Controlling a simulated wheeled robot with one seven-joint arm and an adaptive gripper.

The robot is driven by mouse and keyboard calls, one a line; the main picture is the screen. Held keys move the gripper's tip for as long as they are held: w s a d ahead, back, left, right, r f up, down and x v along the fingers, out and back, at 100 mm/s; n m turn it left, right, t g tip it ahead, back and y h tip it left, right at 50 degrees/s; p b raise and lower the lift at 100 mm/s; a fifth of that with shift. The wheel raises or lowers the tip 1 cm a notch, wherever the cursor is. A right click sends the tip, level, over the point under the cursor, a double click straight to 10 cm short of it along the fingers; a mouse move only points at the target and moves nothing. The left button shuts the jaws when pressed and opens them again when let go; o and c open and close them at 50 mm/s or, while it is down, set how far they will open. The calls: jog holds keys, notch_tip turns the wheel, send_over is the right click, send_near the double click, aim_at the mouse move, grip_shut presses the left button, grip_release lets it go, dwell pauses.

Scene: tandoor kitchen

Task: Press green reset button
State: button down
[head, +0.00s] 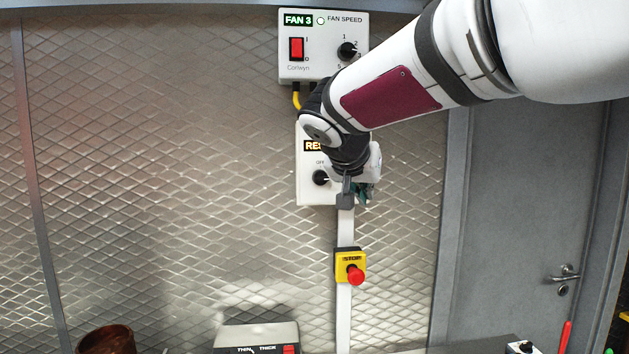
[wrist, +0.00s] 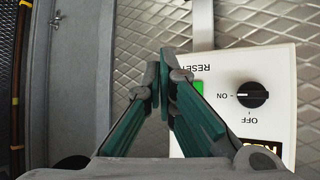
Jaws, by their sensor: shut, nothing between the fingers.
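The green reset button (wrist: 198,87) shows in the wrist view on a white control box (wrist: 280,120), under the word RESET, which appears upside down. My gripper (wrist: 161,78) is shut and empty, and its fingers cover part of the button. The fingertips appear beside the button; I cannot tell whether they touch the box. In the head view my gripper (head: 359,190) is at the lower right of the white box (head: 305,188), and the arm and gripper hide the button there.
The box has a black knob (wrist: 252,95) with its mark towards ON. Above is a fan box (head: 325,70) with a red switch (head: 296,49). Below is a yellow stop box (head: 341,262) with a red button (head: 355,275). A grey door (head: 510,200) stands right.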

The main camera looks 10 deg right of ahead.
jog(key=w+b, duration=0.2)
jog(key=w, duration=0.4)
jog(key=shift+w, duration=0.35)
jog(key=shift+w, duration=0.1)
dwell(1.1)
jog(key=shift+w+b, duration=0.35)
jog(key=shift+b, duration=0.1)
jog(key=shift+w+b, duration=0.3)
jog(key=shift+w, duration=0.1)
dwell(0.7)
jog(key=shift+s, duration=0.85)
jog(key=shift+s, duration=0.1)
